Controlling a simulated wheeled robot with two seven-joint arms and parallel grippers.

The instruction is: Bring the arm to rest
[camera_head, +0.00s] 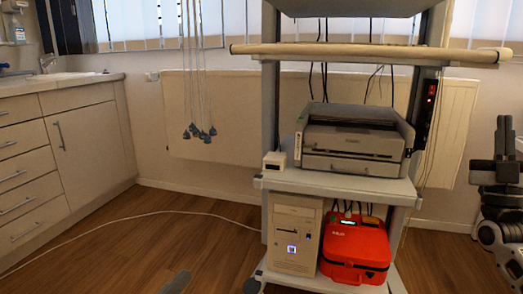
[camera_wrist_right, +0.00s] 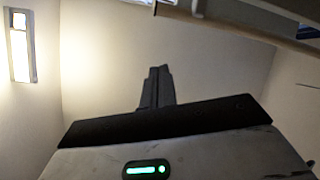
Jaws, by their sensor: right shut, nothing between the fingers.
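My right gripper (camera_head: 504,125) is at the right edge of the head view, pointing up, with part of my right arm below it cut off by the frame. In the right wrist view its dark fingers (camera_wrist_right: 157,88) are pressed together with nothing between them. It is in front of the wall, to the right of the trolley and apart from it.
A trolley (camera_head: 230,49) stands in the middle, its wooden-edged shelf reaching far right. It carries a printer (camera_head: 352,140), a beige computer (camera_head: 294,235) and a red case (camera_head: 355,250). A counter with drawers (camera_head: 60,135) is at left. A white cable (camera_head: 150,212) crosses the wooden floor.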

